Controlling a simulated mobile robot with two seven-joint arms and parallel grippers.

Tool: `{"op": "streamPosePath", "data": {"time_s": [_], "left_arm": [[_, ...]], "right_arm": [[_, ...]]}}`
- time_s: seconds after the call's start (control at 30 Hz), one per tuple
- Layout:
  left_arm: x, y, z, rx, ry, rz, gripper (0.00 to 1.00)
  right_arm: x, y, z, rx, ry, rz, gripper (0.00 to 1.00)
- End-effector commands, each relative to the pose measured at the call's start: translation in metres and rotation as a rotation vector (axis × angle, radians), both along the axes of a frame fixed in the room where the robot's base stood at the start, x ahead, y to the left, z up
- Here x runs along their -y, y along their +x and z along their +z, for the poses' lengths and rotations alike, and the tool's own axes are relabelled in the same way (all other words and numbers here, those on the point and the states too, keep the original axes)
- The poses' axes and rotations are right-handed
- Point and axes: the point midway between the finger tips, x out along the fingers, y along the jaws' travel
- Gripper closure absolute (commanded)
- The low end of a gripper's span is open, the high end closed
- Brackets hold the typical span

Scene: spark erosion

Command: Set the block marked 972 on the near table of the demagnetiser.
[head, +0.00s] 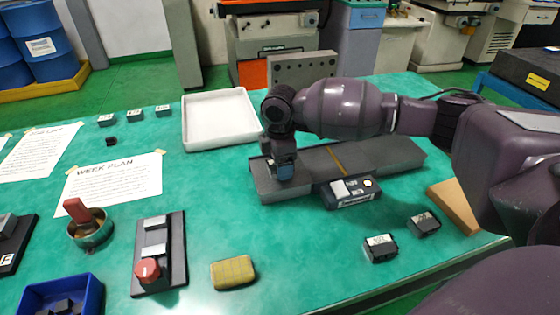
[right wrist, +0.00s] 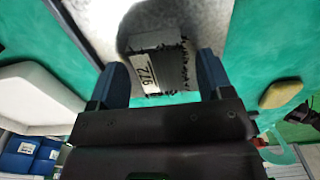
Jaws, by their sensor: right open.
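The block marked 972 (right wrist: 165,65) is dark grey with a white label and stands on a grey surface in the right wrist view. That surface is the left part of the demagnetiser (head: 325,163), a long flat grey bar with a brown stripe across it. My right gripper (head: 284,170) is over this left part, left of the stripe. In the right wrist view my right gripper (right wrist: 162,68) is open, with its blue fingers on either side of the block. In the head view the gripper mostly hides the block. My left gripper is not in view.
A control box (head: 350,192) is at the demagnetiser's front. Two labelled blocks (head: 380,248) (head: 424,223) lie front right. A white tray (head: 220,118) is behind left. A yellow pad (head: 233,272) and a black fixture with a red knob (head: 160,250) lie front left.

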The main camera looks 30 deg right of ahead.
Motion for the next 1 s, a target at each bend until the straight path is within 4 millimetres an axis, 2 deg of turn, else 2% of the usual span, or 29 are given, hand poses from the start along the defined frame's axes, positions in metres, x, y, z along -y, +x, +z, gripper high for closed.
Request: {"op": "streamPosePath", "data": {"time_s": [0.13, 0.27, 0.5, 0.7, 0.83, 1.0], "left_arm": [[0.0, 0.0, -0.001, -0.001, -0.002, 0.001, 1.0], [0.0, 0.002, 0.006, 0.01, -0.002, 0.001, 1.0], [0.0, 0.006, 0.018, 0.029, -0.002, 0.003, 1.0], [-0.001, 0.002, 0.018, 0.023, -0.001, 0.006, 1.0], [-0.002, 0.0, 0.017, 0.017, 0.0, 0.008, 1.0], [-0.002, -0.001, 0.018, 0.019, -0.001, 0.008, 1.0]], "right_arm": [[0.0, 0.0, 0.004, 0.001, 0.0, 0.0, 0.27], [0.0, 0.0, 0.02, 0.004, 0.0, 0.0, 0.27], [0.0, 0.0, 0.068, 0.008, 0.001, 0.001, 0.27], [0.0, 0.0, 0.102, 0.005, 0.001, 0.0, 0.27], [0.0, 0.0, 0.115, 0.003, -0.001, 0.0, 0.27], [0.0, 0.0, 0.122, 0.0, 0.0, 0.0, 0.27]]}}
